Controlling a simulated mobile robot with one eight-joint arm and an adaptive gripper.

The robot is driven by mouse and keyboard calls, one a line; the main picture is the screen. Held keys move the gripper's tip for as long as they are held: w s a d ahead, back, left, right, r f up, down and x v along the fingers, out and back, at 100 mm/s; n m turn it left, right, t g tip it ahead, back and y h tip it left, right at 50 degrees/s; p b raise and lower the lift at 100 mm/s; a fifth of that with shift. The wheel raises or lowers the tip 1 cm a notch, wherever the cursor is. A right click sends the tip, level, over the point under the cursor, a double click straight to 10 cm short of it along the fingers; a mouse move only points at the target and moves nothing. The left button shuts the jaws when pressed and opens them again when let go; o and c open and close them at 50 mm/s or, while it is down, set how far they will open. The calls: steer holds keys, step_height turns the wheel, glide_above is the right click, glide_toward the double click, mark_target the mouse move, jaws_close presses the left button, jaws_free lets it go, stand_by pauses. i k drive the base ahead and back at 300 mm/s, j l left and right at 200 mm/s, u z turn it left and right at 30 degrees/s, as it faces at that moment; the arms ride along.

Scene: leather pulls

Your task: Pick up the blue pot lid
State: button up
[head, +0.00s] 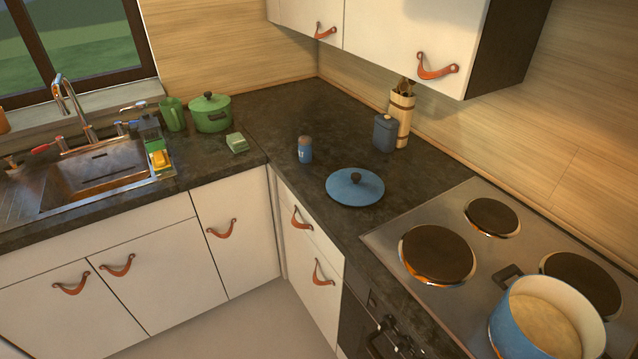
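The blue pot lid (343,194) lies flat on the dark countertop, left of the stove. It is round, with a dark knob (356,177) standing up at its middle. Nothing covers it. My gripper does not show in the head view.
A small blue shaker (305,149) stands behind the lid to the left. A blue canister (384,133) and a wooden utensil holder (402,112) stand behind it. The stove (468,260) with an open blue pot (530,330) is at right. The counter (300,105) at the back corner is clear.

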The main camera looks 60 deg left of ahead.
mark_target(349, 186)
steer(key=u, duration=1.85)
steer(key=i+j+z, duration=0.15)
steer(key=i+j, duration=0.75)
steer(key=i+j+z, duration=0.15)
steer(key=i+j, duration=0.8)
steer(key=j, duration=0.1)
